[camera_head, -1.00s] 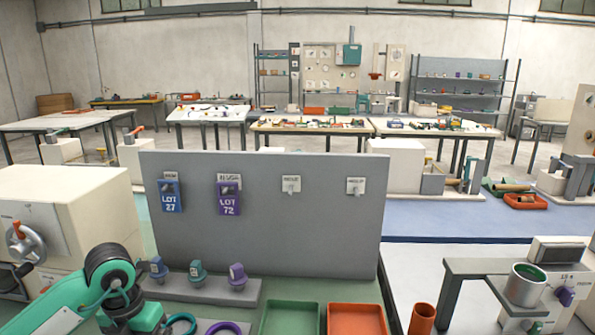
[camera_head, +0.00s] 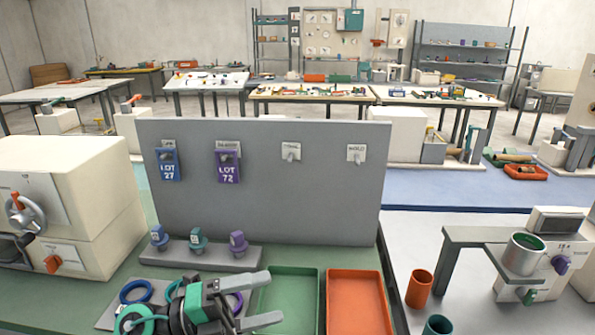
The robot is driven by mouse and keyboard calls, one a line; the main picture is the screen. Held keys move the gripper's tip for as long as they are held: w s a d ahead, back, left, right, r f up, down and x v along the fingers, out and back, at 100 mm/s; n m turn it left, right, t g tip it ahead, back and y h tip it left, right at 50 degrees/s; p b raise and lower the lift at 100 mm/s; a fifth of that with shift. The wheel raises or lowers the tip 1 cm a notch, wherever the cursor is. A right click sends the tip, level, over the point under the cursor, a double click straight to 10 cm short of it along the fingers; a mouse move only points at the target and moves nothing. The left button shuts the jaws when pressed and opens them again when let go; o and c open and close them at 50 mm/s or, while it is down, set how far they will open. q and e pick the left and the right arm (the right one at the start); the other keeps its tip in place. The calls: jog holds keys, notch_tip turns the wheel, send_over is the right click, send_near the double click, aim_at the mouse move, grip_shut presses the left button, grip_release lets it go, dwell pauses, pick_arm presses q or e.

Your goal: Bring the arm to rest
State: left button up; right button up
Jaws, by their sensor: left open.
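My left gripper (camera_head: 268,299) is at the bottom centre, with two grey fingers spread apart and pointing right. It is open, with nothing seen between the fingers. It is in front of the left part of the green tray (camera_head: 292,283) and hides some of the rings beside it. My left arm, black and green, comes in at the bottom edge, mostly out of view. My right gripper does not show.
A grey panel (camera_head: 265,190) holds blue LOT 27 (camera_head: 169,172) and purple LOT 72 (camera_head: 228,174) tags. Stamp-like pieces stand on a grey bar (camera_head: 215,260). A blue ring (camera_head: 134,291) lies left of my gripper. An orange tray (camera_head: 354,305) is right.

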pick_arm(q)
jog(key=w+a+n+t+y, duration=0.2)
jog(key=a+n+t+y, duration=0.2)
jog(key=n+t, duration=0.55)
jog(key=w+a+n+t+y, duration=0.3)
jog(key=a+n+t+y, duration=0.15)
jog(key=n+t, duration=0.45)
jog(key=s+a+f+n+g+y, duration=0.2)
jog(key=a+f+n+g+y, duration=0.1)
jog(key=a+f+n+y, duration=0.35)
jog(key=s+a+f+n+g+y, duration=0.25)
jog(key=f+n+g+y, duration=0.2)
jog(key=f+n, duration=0.35)
jog(key=s+f+g, duration=1.1)
jog(key=s+f, duration=0.4)
jog(key=s, duration=0.3)
notch_tip(320, 180, down, 29)
jog(key=s+g+p, duration=0.1)
jog(key=s+a+f+g+p, duration=0.1)
jog(key=s+a+f, duration=0.1)
jog(key=s+f, duration=1.7)
jog(key=shift+s+a+f+p, duration=0.15)
jog(key=shift+s+a+p, duration=0.05)
jog(key=shift+a+p, duration=0.15)
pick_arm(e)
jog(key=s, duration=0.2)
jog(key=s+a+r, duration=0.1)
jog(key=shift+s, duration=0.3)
